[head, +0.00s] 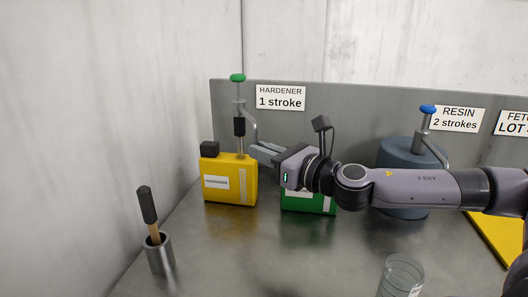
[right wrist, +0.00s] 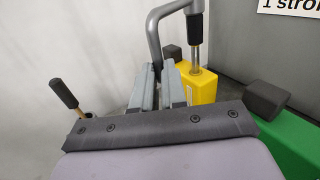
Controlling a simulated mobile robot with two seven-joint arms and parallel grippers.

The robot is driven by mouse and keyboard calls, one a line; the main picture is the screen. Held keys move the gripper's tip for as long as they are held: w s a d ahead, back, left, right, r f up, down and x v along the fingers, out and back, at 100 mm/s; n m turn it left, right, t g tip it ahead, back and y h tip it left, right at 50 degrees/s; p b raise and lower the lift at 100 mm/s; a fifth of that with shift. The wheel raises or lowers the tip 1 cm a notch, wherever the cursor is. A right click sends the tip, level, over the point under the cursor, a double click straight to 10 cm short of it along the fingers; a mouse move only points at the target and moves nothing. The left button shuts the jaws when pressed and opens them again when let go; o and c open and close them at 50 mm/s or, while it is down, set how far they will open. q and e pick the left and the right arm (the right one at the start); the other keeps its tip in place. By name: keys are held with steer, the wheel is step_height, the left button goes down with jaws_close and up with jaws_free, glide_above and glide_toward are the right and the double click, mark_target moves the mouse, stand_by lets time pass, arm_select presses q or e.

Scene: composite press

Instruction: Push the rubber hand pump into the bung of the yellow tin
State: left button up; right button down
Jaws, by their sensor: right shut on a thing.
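The yellow tin (head: 228,181) stands at the back left of the bench, and also shows in the right wrist view (right wrist: 204,90). The hand pump has a green knob (head: 237,77), a black sleeve (head: 239,126), a bent grey spout and a thin metal tube. It stands upright over the tin, its tube reaching down to the tin's top; how deep it sits is hidden. My right gripper (head: 256,151) is shut on the lower end of the spout (right wrist: 153,35), just right of the sleeve. My left gripper is not in view.
A green tin (head: 308,204) stands partly behind my right gripper. A blue-grey resin drum (head: 396,152) with a blue-topped pump is behind my right arm. A metal cup (head: 160,256) with a black-handled tool is front left. A clear jar (head: 402,275) stands front right. The middle bench is clear.

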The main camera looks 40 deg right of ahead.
arm_select(q)
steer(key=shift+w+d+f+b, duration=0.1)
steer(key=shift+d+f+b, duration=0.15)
steer(key=shift+b, duration=0.2)
arm_select(e)
steer(key=shift+f, duration=0.55)
arm_select(q)
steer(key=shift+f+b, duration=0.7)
steer(key=shift+b, duration=0.2)
arm_select(e)
steer(key=shift+f, duration=1.05)
arm_select(q)
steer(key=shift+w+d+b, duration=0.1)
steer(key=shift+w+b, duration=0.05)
steer(key=shift+b, duration=0.15)
arm_select(e)
steer(key=shift+f, duration=0.3)
arm_select(q)
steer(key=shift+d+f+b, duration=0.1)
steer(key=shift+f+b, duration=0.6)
steer(key=shift+b, duration=0.1)
arm_select(e)
steer(key=shift+f, duration=0.95)
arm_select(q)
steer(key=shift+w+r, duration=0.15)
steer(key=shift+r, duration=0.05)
arm_select(e)
steer(key=shift+f, duration=0.1)
